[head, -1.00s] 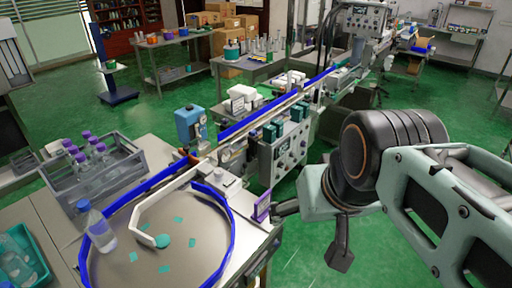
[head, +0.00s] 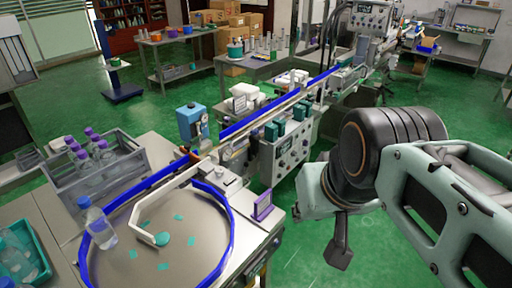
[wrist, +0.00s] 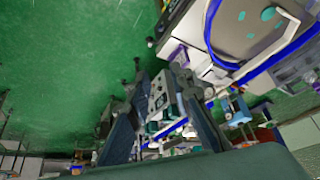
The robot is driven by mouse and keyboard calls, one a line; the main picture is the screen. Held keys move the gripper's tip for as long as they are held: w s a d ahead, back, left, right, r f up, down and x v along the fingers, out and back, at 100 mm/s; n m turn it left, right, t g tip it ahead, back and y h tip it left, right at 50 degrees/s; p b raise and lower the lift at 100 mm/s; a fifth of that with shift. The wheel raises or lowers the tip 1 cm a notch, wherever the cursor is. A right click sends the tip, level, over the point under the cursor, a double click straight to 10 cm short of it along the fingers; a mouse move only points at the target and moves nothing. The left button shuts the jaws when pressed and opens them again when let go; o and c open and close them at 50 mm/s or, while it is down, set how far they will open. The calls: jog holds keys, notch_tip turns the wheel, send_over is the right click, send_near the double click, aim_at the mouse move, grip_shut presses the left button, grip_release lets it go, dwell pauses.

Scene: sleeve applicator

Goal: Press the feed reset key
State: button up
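I cannot make out a labelled feed reset key. A grey control panel (head: 293,148) with several knobs and small buttons faces the aisle on the conveyor's side; it also shows between my fingers in the wrist view (wrist: 158,97). A small purple-framed display (head: 263,207) stands at the right edge of the round-table machine. My gripper (head: 318,237) is open and empty, with its fingers spread apart. It hangs over the green floor, right of the display and in front of the control panel, apparently touching neither. In the wrist view both dark fingers (wrist: 162,88) show apart.
A round feed table (head: 150,250) with a blue rim and teal pieces fills the lower left. A clear bottle (head: 97,225) stands at its left. A grey crate (head: 90,170) holds purple-capped bottles. The conveyor (head: 275,107) runs to the back. Green floor (head: 305,265) is open around my gripper.

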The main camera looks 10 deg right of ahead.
grip_shut()
dwell(1.1)
